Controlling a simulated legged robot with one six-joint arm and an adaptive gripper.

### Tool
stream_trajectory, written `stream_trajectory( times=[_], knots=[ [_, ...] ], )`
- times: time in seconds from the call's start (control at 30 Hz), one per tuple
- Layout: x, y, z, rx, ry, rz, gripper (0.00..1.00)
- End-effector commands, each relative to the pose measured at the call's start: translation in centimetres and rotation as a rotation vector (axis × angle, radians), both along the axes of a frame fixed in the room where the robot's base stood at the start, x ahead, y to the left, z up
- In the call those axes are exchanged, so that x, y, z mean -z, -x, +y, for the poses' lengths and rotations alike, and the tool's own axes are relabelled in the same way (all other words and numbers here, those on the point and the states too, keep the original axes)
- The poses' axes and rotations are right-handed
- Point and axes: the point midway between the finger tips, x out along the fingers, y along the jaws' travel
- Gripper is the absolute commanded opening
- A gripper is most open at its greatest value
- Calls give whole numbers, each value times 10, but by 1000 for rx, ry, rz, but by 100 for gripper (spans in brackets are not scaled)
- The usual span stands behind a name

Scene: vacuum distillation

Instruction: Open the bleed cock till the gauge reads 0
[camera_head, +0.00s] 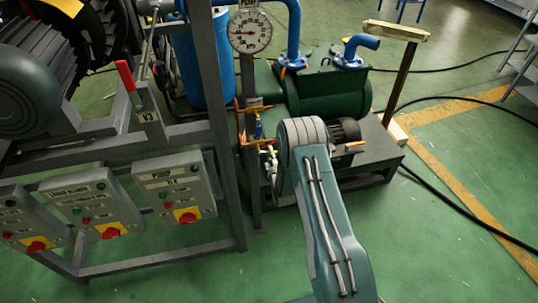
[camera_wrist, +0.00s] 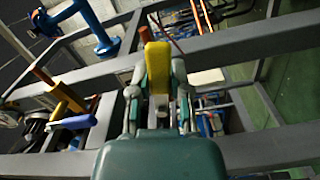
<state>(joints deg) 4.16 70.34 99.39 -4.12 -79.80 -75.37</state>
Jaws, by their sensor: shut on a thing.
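My gripper (camera_wrist: 158,85) is shut on a yellow lever-like piece (camera_wrist: 157,62), which seems to be the bleed cock's handle. The piece stands upright between the fingers, and its lower part is hidden by them. In the head view my gripper (camera_head: 268,158) is small and partly hidden behind my arm, low beside the grey post. The round white gauge (camera_head: 250,31) is at the top of that post. Its needle is too small for a sure reading.
A blue-handled valve (camera_wrist: 78,122) on an orange pipe is left of my gripper in the wrist view. Grey frame bars (camera_wrist: 240,42) cross close by. The green pump (camera_head: 330,92) stands right of the post. Switch boxes (camera_head: 175,187) hang at left.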

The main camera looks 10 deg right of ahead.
Motion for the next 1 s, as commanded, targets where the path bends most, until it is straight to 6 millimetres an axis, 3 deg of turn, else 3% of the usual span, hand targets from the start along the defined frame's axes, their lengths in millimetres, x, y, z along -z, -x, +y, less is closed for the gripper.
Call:
stream_trajectory(
  times=[0.33,0.9,0.93,1.0],
  knots=[
    [-6,-1,2,-8,149,0,0],
    [-7,-1,3,-10,176,1,0],
    [-7,-1,3,-10,176,1,38],
    [-7,-1,3,-8,175,0,60]
  ],
)
